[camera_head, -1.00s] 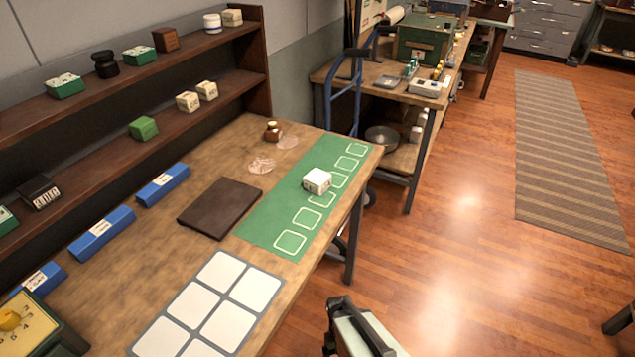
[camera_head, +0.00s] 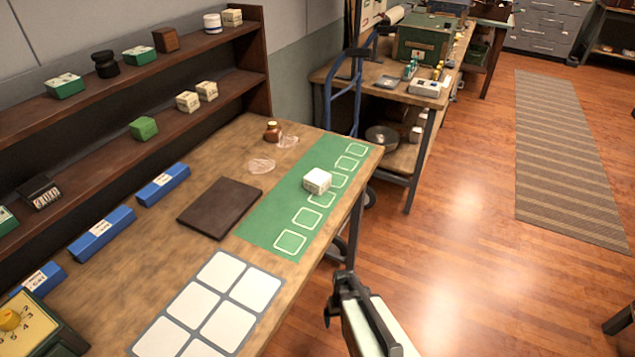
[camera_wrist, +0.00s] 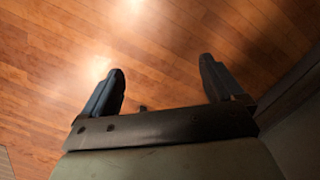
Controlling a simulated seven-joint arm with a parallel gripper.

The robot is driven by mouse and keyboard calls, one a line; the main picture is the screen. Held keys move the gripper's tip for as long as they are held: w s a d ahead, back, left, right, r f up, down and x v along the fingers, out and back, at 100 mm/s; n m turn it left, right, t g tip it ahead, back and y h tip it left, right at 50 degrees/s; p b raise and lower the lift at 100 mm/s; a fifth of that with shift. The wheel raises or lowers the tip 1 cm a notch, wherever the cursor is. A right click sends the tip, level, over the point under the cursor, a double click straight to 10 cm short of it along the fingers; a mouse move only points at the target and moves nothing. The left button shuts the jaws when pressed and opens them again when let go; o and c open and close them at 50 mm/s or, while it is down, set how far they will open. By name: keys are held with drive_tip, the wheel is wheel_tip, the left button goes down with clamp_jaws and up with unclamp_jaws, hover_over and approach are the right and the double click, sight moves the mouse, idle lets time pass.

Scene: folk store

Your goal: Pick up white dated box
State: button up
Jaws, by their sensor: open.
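A small white box (camera_head: 317,181) sits on the green mat (camera_head: 262,236) with white outlined squares, near the right edge of the workbench. Marks on its side are too small to read. My gripper (camera_head: 347,279) is beyond the bench's right edge, in front of and below the box in the picture, well apart from it. In the wrist view my gripper (camera_wrist: 160,84) has its two fingers wide apart with nothing between them.
A dark brown pad (camera_head: 219,208) and a tray of white squares (camera_head: 247,257) lie on the bench. A brown jar (camera_head: 272,132) stands at the back. Shelves (camera_head: 165,112) with several small boxes line the wall. The floor at right is open.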

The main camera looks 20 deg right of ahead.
drive_tip(key=w+d+r+t+h, duration=0.25)
drive_tip(key=w+d+r, duration=0.45)
drive_tip(key=w+d, duration=0.4)
drive_tip(key=w+d+r+t+h, duration=0.2)
drive_tip(key=w+d+r+t, duration=0.1)
drive_tip(key=w+d+r, duration=0.65)
drive_tip(key=w+d+r+t+h, duration=0.1)
drive_tip(key=w+d+r+h, duration=0.1)
drive_tip(key=w+d+r, duration=0.55)
drive_tip(key=w+d+r+t+h, duration=0.15)
drive_tip(key=d+r, duration=0.25)
drive_tip(key=r, duration=0.6)
drive_tip(key=w+d+r+t+h, duration=0.1)
drive_tip(key=w+d+r+h, duration=0.1)
drive_tip(key=w+d+r, duration=0.45)
wheel_tip(320, 180, up, 18)
drive_tip(key=f+n+g+y, duration=0.1)
drive_tip(key=n+g+y, duration=0.45)
drive_tip(key=n, duration=2.05)
hover_over(318, 176)
drive_tip(key=s+a, duration=0.3)
drive_tip(key=a, duration=0.1)
drive_tip(key=shift+t, duration=0.25)
drive_tip(key=x, duration=0.7)
drive_tip(key=shift+w+d+f, duration=0.15)
drive_tip(key=shift+f, duration=0.15)
